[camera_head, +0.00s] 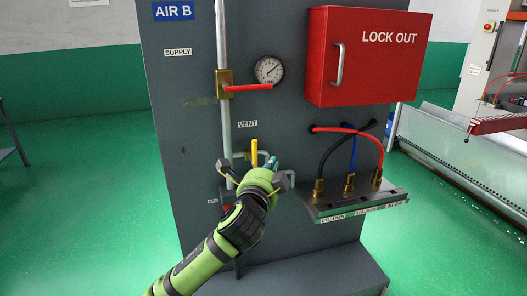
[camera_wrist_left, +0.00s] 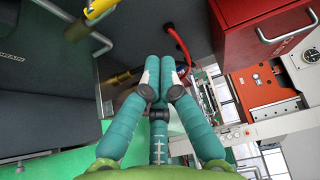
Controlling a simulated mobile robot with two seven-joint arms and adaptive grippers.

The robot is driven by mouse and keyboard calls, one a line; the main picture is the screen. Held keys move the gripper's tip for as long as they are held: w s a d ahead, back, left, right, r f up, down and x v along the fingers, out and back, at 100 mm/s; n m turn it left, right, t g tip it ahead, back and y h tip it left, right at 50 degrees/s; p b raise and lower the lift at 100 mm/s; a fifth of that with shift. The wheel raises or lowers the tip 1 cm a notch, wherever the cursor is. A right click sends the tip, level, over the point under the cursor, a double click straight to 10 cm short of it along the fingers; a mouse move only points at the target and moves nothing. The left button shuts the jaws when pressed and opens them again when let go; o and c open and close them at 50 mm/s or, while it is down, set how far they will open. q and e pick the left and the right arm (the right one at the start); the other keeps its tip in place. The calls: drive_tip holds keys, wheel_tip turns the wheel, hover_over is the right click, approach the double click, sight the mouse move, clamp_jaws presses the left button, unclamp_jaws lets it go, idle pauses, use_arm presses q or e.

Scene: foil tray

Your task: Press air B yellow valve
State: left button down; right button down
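The yellow valve handle (camera_head: 254,152) stands upright under the VENT label on the grey AIR B panel. In the left wrist view a yellow handle (camera_wrist_left: 98,9) shows at the upper left, cut off by the top edge. My left gripper (camera_head: 270,163) is just right of and below the yellow handle in the head view. In the left wrist view its teal fingers (camera_wrist_left: 160,82) are drawn together with nothing visible between them. Whether the gripper touches the valve cannot be told. My forearm hides part of the lower panel. My right gripper is not in view.
Above is the SUPPLY valve's red handle (camera_head: 248,88) beside a pressure gauge (camera_head: 269,70). A red LOCK OUT box (camera_head: 365,58) is at the upper right. Hoses run to brass fittings on a small shelf (camera_head: 355,203) right of my gripper. Green floor (camera_head: 80,220) lies open at left.

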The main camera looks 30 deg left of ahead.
sight(255, 154)
use_arm(q)
drive_tip(key=p+x, duration=0.2)
drive_tip(key=x, duration=0.6)
drive_tip(key=s+a+p, duration=0.1)
drive_tip(key=s+a, duration=0.2)
drive_tip(key=shift+p, duration=0.35)
drive_tip(key=shift+w, duration=0.2)
drive_tip(key=shift+s, duration=0.1)
drive_tip(key=shift+s+a+n+b, duration=0.1)
drive_tip(key=shift+n+b, duration=0.2)
drive_tip(key=shift+b, duration=0.35)
